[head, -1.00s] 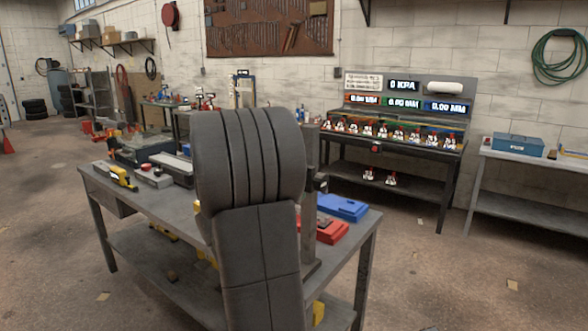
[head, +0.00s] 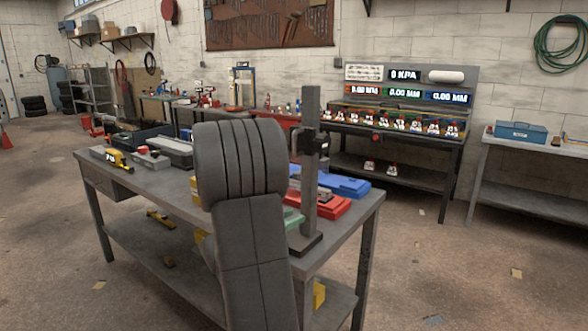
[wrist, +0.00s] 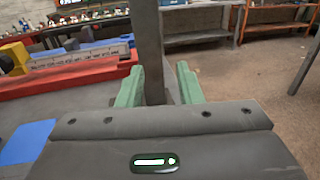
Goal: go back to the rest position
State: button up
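My gripper (wrist: 158,88) shows in the wrist view as two green fingers standing apart, with nothing held between them. A dark upright post (wrist: 148,45) stands in the view between and beyond the fingers; I cannot tell how close it is. In the head view my dark grey arm hides most of the gripper. The same post (head: 311,150) stands on a flat base at the right end of the grey bench (head: 140,193), just right of my arm.
A red case (head: 325,208) and a blue case (head: 345,186) lie behind the post. A yellow tool (head: 117,158) and grey boxes sit at the bench's left. A gauge station (head: 400,125) stands at the back wall. Floor to the right is open.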

notch_tip(320, 180, down, 4)
jog(key=shift+r+b, duration=0.15)
jog(key=shift+b, duration=0.6)
jog(key=r+v, duration=0.1)
jog(key=v, duration=0.8)
jog(key=shift+p, duration=0.45)
jog(key=shift+s+a, duration=0.1)
